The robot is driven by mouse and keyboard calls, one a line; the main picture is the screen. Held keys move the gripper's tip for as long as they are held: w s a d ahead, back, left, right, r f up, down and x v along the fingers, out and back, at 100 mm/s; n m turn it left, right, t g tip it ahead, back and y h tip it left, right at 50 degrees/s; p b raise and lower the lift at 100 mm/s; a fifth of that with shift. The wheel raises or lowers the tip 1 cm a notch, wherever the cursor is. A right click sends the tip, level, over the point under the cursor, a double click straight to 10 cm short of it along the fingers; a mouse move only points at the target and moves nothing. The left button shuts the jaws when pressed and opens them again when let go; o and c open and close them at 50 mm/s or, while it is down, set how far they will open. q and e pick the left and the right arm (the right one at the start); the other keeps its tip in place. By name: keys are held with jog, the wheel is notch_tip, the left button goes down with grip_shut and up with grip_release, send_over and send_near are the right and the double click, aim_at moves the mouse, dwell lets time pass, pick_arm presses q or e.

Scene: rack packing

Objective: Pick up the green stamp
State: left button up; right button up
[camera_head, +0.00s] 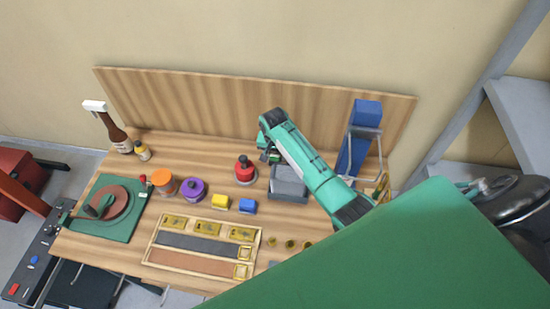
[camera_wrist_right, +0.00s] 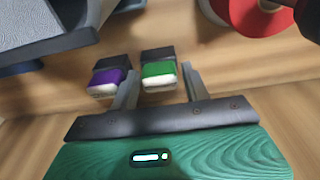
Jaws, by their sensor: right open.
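The green stamp (camera_wrist_right: 158,71), with a dark block end and a pale front edge, lies on the wooden table in the right wrist view. A similar purple stamp (camera_wrist_right: 108,78) lies just left of it. My right gripper (camera_wrist_right: 159,76) is open, with its fingers pointing toward the green stamp, one on either side in the picture. I cannot tell whether they touch it. In the head view my right gripper (camera_head: 268,151) is near the back of the table and mostly hides the stamps. My left gripper is not in view.
A red round container (camera_head: 245,170) stands left of the gripper; its red side shows in the wrist view (camera_wrist_right: 250,18). A grey tray (camera_head: 288,184) is close on the right. A wooden divided tray (camera_head: 160,263) lies in front.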

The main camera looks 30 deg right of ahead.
aim_at(275, 154)
jog(key=c, duration=0.8)
jog(key=shift+o, duration=0.2)
jog(key=shift+r, duration=0.1)
jog(key=shift+r, duration=0.3)
notch_tip(275, 154, up, 8)
jog(key=b, duration=0.3)
jog(key=shift+r+b, duration=0.15)
jog(key=shift+b, duration=0.15)
jog(key=shift+r, duration=0.5)
